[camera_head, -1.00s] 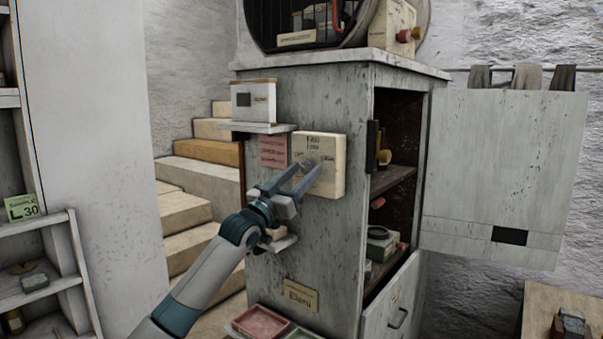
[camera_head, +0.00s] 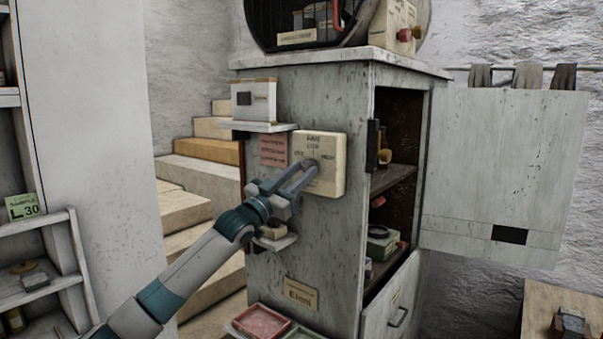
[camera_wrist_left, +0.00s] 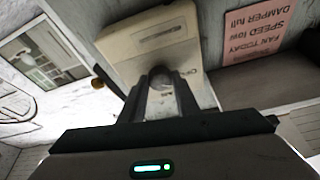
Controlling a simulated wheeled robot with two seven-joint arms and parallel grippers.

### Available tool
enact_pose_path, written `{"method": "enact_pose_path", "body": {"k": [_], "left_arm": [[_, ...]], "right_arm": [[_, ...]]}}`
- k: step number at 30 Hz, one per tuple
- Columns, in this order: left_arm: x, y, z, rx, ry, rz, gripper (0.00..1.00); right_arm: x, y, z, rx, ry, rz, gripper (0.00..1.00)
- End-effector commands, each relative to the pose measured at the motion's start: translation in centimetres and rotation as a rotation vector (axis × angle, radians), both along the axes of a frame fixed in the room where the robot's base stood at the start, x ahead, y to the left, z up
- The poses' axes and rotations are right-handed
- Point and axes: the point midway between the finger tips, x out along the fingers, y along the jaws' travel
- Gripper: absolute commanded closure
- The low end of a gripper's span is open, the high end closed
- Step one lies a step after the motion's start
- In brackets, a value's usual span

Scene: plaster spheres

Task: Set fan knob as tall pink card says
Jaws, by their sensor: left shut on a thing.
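The cream fan panel (camera_head: 328,180) is on the side of the grey cabinet, with FAN and LOW lettered at its top and smaller marks either side. The pink card (camera_head: 273,150) hangs just left of it. In the left wrist view the pink card (camera_wrist_left: 258,35) shows upside down and reads FAN TODAY, SPEED low, DAMPER full. My left gripper (camera_head: 308,171) reaches the panel's face and is shut on the fan knob (camera_wrist_left: 161,82), seen between the fingers in the wrist view. The fingers cover most of the knob, so its setting is unclear. My right gripper is out of view.
A white box (camera_head: 254,100) stands on a small shelf above left of the panel. A small ledge (camera_head: 279,243) juts out under my wrist. The cabinet (camera_head: 335,255) stands open on the right. Red and green trays lie at its foot. Steps rise behind.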

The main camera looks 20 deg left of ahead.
Motion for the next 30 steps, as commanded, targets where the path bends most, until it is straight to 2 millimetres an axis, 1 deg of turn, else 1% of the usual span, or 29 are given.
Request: {"method": "enact_pose_path", "body": {"k": [5, 15, 21, 24, 30], "left_arm": [[0.1, 0.4, 0.5, 0.140, -0.047, 0.003, 0.93], [0.2, 0.6, 0.9, 0.439, -0.157, 0.001, 0.93], [0.3, 0.7, 0.8, 0.603, -0.215, 0.001, 0.93], [0.2, 0.6, 0.8, 0.670, -0.240, -0.001, 0.93], [0.3, 0.7, 0.6, 0.764, -0.275, 0.000, 0.93]], "right_arm": [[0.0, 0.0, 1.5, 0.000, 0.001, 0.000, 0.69], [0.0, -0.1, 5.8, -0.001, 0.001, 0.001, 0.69], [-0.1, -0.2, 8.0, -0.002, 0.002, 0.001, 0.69], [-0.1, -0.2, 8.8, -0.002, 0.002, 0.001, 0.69], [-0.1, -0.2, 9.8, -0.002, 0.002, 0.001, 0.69]]}}
